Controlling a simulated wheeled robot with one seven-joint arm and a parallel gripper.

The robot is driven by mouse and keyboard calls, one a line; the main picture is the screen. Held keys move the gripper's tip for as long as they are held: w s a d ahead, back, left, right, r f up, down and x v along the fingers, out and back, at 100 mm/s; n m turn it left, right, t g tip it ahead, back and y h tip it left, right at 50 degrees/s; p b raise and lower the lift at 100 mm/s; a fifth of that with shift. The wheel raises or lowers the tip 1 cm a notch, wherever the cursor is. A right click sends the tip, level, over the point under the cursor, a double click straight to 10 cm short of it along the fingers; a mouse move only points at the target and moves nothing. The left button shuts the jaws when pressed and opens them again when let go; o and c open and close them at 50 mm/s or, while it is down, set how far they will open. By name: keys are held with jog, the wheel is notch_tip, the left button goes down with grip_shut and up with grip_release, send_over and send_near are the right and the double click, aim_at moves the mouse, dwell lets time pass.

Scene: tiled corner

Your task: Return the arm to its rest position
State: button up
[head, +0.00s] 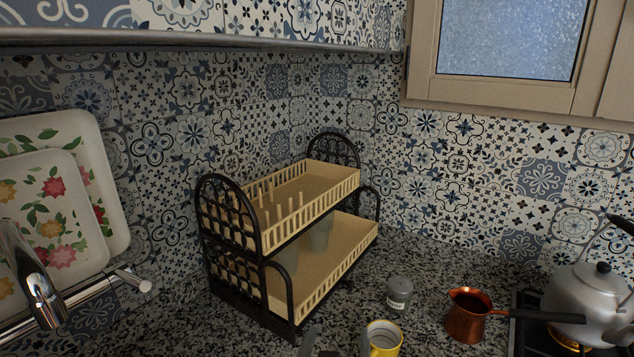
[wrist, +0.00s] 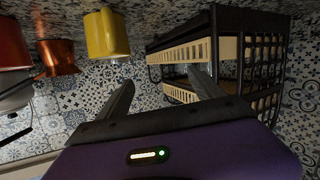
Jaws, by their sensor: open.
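In the head view the tips of my gripper (head: 336,345) just reach into the bottom edge, left of the yellow mug (head: 383,340) and in front of the dish rack (head: 268,262). The rest of the arm is out of the head view. The wrist view is turned over, with the mug (wrist: 106,35) at the top left and the rack (wrist: 215,55) at the right.
A grey jar (head: 399,293), a copper pot (head: 467,316) and a kettle (head: 585,303) on the stove stand to the right. A tap (head: 32,275) and flowered trays (head: 85,190) are at the left.

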jog(key=s+f+n+y, duration=0.1)
jog(key=s, duration=0.1)
jog(key=s+f+n+y, duration=0.1)
jog(key=s+f+y, duration=0.1)
jog(key=shift+a+n+t, duration=0.15)
jog(key=shift+n+t, duration=0.15)
jog(key=shift+n, duration=0.1)
jog(key=s+y, duration=0.1)
jog(key=s, duration=0.1)
jog(key=s+d+f+n+y, duration=0.1)
jog(key=s, duration=0.2)
jog(key=s+d+f+y, duration=0.1)
jog(key=s, duration=0.2)
jog(key=shift+n+t, duration=0.3)
jog(key=shift+n, duration=0.1)
jog(key=s+d+m+h, duration=0.1)
jog(key=s+d, duration=0.4)
jog(key=s, duration=0.4)
jog(key=s+d+m+h, duration=0.1)
jog(key=s+d, duration=0.4)
jog(key=s, duration=0.5)
jog(key=s+d+m+g+h, duration=0.1)
jog(key=s+d, duration=0.3)
jog(key=s, duration=0.5)
jog(key=shift+s+d+r+m, duration=0.15)
jog(key=shift+s+d+m, duration=0.25)
